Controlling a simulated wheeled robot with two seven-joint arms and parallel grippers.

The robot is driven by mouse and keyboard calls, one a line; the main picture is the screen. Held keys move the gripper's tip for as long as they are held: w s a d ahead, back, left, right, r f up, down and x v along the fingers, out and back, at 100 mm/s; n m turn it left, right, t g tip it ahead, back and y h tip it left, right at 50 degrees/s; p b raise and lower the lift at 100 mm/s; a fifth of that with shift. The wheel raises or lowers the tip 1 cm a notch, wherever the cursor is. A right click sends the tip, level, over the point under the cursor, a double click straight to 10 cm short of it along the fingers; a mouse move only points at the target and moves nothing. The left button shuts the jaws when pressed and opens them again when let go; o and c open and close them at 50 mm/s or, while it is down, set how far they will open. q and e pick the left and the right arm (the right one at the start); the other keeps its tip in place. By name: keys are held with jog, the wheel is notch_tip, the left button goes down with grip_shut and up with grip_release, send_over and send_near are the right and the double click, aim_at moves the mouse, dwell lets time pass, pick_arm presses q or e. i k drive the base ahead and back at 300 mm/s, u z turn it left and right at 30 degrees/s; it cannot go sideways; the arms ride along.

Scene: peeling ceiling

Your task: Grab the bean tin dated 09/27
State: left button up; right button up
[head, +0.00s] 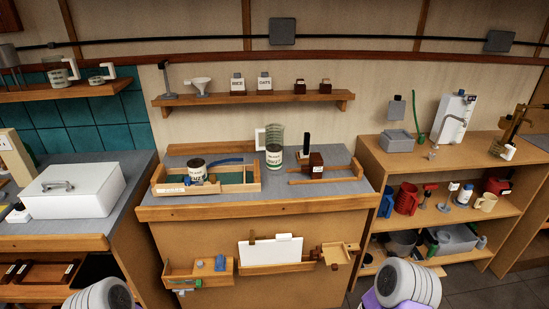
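Two labelled tins stand on the middle counter. One tin (197,172), with a dark top and a white and green label, stands in the shallow wooden tray at the left. The other tin (273,156), with a similar label, stands right of it, at the foot of a clear cylinder (276,133); I cannot tell whether it is inside or in front. The print is too small for me to read any date. Neither gripper shows; only white rounded parts of my arms show at the bottom edge.
The wooden tray (158,178) has low walls. A dark brown block (316,160) with a white tag stands right of the tins. A wall shelf (252,98) with small jars hangs above. A white box (72,192) sits left; shelves with mugs (407,200) stand right.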

aim_at(273, 152)
jog(key=z, duration=1.55)
jog(key=i, duration=1.2)
jog(key=u, duration=2.6)
